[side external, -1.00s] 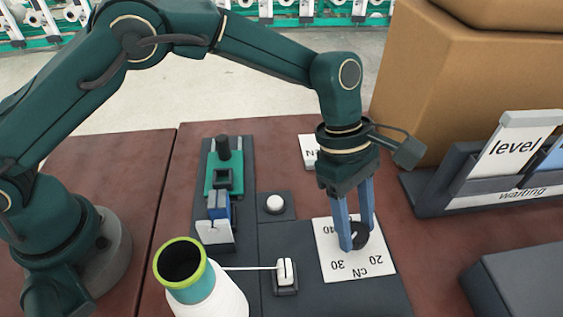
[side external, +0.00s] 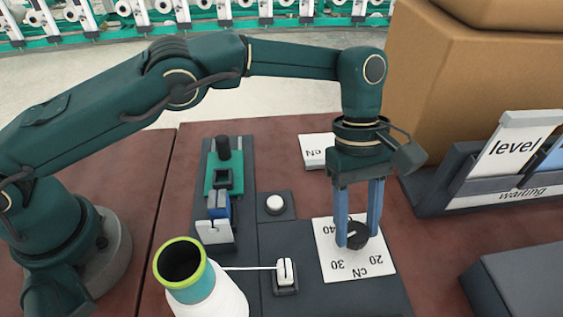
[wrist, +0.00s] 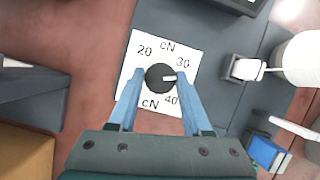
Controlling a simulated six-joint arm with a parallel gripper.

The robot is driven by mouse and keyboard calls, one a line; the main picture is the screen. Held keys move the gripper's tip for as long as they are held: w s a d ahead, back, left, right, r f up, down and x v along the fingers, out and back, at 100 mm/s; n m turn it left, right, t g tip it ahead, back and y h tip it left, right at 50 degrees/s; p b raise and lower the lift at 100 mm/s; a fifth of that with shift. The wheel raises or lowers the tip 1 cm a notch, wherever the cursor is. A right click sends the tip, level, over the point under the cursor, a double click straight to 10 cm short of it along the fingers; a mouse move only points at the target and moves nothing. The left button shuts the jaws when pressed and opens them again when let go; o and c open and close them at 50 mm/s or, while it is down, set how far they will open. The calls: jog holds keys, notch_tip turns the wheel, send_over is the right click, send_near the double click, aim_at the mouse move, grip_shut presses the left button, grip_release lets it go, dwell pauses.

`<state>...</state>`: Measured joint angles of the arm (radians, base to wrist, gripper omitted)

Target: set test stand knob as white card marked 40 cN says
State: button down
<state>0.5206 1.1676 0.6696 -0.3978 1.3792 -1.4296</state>
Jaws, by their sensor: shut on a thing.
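The black round knob (side external: 357,236) sits on a white dial plate (side external: 374,269) marked 20, 30, 40 and cN. It also shows in the wrist view (wrist: 158,79), its white pointer (wrist: 170,78) aimed between 30 and 40. My gripper (side external: 357,240) points down and is shut on the knob, one blue finger on each side; the fingers also show in the wrist view (wrist: 160,78). A white card (side external: 314,149) lies behind the plate; upside-down cN shows on it, and its number is hidden behind my gripper.
A yarn cone (side external: 205,283) with a green rim stands at front left, its thread running to a small white guide (side external: 287,272). A white button (side external: 274,203) and a green device (side external: 223,175) are near. A rack (side external: 490,190) and cardboard box (side external: 470,90) stand right.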

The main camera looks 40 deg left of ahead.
aim_at(362, 240)
jog(key=shift+c, duration=1.7)
grip_release()
jog(key=shift+r, duration=0.1)
jog(key=shift+r, duration=1.85)
jog(key=w+a+r, duration=0.3)
jog(key=a+r, duration=0.4)
jog(key=a, duration=0.4)
jog(key=shift+a, duration=0.15)
